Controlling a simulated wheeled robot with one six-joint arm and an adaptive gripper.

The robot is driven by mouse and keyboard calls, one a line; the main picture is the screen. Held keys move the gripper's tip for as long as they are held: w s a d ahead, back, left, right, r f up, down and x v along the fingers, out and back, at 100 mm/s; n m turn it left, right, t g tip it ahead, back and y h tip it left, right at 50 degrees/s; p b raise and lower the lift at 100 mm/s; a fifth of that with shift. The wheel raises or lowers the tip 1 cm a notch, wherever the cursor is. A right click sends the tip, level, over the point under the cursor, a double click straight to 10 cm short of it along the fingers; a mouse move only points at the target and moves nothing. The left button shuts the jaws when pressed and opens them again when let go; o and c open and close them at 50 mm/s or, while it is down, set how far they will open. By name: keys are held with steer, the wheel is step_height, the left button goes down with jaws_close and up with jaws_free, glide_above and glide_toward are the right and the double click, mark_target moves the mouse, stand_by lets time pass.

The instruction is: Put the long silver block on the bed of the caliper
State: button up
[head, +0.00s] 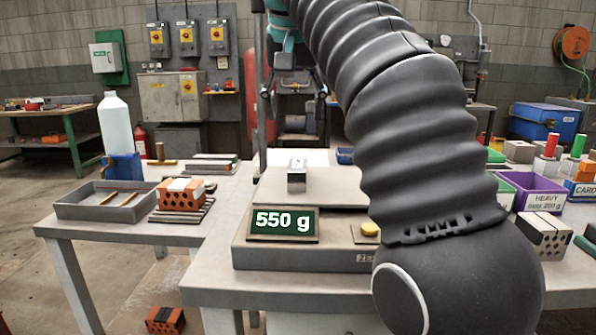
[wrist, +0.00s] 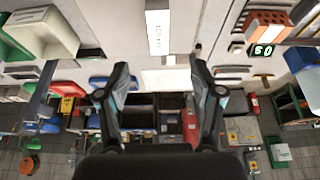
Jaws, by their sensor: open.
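A silver block (head: 297,178) stands on the pan of the scale (head: 335,195) in the head view. The scale's green display (head: 284,221) reads 550 g. In the wrist view a long silver block with a printed label (wrist: 158,35) lies at top centre, beyond the fingertips. My gripper (wrist: 161,72) is open, with its two fingers apart and nothing between them.
A grey tray (head: 75,208) with brass rods and an orange hollow brick (head: 181,196) on metal strips are at left. A white bottle (head: 115,125) stands behind. A purple HEAVY bin (head: 537,186) and a grey block with holes (head: 546,236) are at right.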

mark_target(298, 164)
steer(key=b+x, duration=0.1)
steer(key=x, duration=0.7)
steer(key=shift+b, duration=0.35)
steer(key=shift+w+b+x, duration=0.2)
steer(key=shift+b+x, duration=0.15)
steer(key=shift+x, duration=1.05)
steer(key=shift+w+b+x, duration=0.2)
steer(key=shift+b+x, duration=0.15)
steer(key=shift+x, duration=1)
steer(key=shift+d+r, duration=0.15)
steer(key=shift+r, duration=0.05)
steer(key=shift+f, duration=0.25)
jaws_close()
